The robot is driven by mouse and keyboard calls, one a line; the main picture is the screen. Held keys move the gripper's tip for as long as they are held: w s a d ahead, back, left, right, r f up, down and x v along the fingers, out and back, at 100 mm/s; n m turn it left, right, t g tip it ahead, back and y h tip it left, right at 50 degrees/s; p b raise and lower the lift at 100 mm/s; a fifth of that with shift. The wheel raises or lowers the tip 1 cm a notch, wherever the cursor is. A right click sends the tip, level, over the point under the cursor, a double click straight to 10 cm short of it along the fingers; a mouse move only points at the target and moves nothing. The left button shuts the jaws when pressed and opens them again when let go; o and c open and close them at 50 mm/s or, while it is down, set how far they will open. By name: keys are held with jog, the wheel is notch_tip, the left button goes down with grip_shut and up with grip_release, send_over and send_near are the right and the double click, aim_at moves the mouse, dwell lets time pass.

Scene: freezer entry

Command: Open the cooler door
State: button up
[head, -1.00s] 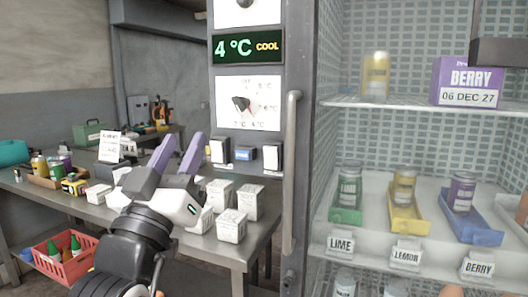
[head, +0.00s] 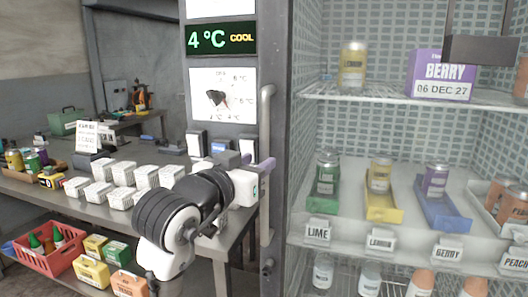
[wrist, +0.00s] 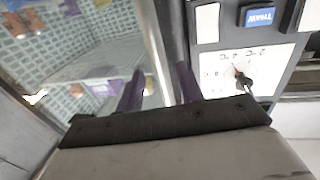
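The cooler (head: 385,140) stands on the right, its stocked shelves showing through what looks like a shut glass door. The door's handle (head: 265,110) is a long grey vertical bar at the left edge. My gripper (head: 258,161) is at about mid-height of the bar, with one purple finger on each side of it. In the wrist view, the handle (wrist: 165,40) runs between the two purple fingers of my gripper (wrist: 160,72). The fingers are apart, and a gap shows between the left finger and the bar, so the gripper is open and not clamped.
Left of the handle, a grey post carries a lit "4 °C COOL" display (head: 221,38) and a dial panel (head: 223,95). A metal table (head: 60,205) with several white boxes stands at left. A red basket (head: 50,250) and coloured cartons sit below it.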

aim_at(262, 159)
jog(key=shift+p+x, duration=0.35)
jog(key=shift+x, duration=1.7)
jog(key=shift+c, duration=0.5)
grip_shut()
